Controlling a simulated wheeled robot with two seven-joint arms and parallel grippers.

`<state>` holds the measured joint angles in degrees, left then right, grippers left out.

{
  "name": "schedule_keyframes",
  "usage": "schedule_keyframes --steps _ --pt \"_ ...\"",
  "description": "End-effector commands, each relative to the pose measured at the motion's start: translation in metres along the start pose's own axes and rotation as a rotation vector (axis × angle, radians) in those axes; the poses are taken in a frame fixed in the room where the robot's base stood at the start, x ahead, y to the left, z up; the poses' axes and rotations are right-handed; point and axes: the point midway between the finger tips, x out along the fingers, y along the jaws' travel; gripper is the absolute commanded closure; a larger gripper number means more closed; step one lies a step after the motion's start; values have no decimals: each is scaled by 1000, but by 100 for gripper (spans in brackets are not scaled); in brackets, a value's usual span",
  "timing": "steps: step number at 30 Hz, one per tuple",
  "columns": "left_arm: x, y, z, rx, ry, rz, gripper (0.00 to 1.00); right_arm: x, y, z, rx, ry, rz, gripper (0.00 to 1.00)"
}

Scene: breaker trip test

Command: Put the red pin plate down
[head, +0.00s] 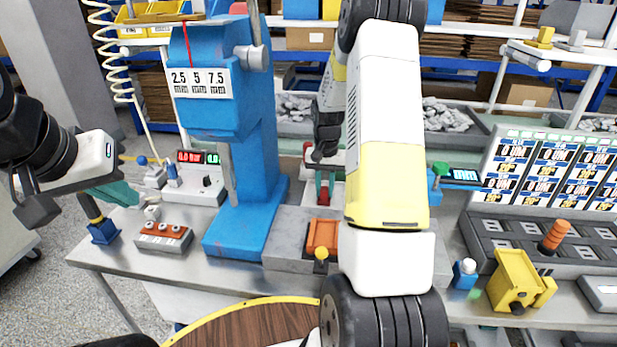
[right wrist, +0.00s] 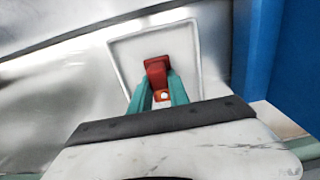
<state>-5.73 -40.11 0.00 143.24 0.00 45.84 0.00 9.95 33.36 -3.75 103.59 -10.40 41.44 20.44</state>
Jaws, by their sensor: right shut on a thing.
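The red pin plate (right wrist: 156,72) is between the teal fingers of my right gripper (right wrist: 158,88) in the right wrist view. In the head view, my right gripper (head: 322,190) points down, with the red piece (head: 323,197) at its fingertips. A pale square tray with a raised rim (right wrist: 192,38) lies beneath the plate in the right wrist view. I cannot tell whether the plate touches it. My left gripper (head: 118,192) is at the far left, away from the plate. Its teal fingers are partly hidden, so its opening is unclear.
A blue press (head: 259,165) stands just left of my right gripper. An orange block in a grey fixture (head: 322,235) sits nearer me. A grey box with orange-brown tops (head: 163,237) lies at left. A labelled rack (head: 545,170) and yellow device (head: 515,280) are at right.

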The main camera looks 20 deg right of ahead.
Motion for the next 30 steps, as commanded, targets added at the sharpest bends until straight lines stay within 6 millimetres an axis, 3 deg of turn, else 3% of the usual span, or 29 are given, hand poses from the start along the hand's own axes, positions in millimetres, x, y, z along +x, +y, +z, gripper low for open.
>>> schedule_keyframes --steps 1,4,17,30 --pt "0 0 0 0 0 0 100 1 0 0 0 -1 0 75" --pt "0 0 0 0 0 0 100 1 0 0 0 0 0 57" --pt "0 0 0 0 0 0 100 -9 0 0 0 1 0 57" --pt "0 0 0 0 0 0 100 -97 0 -1 -1 4 -1 57"
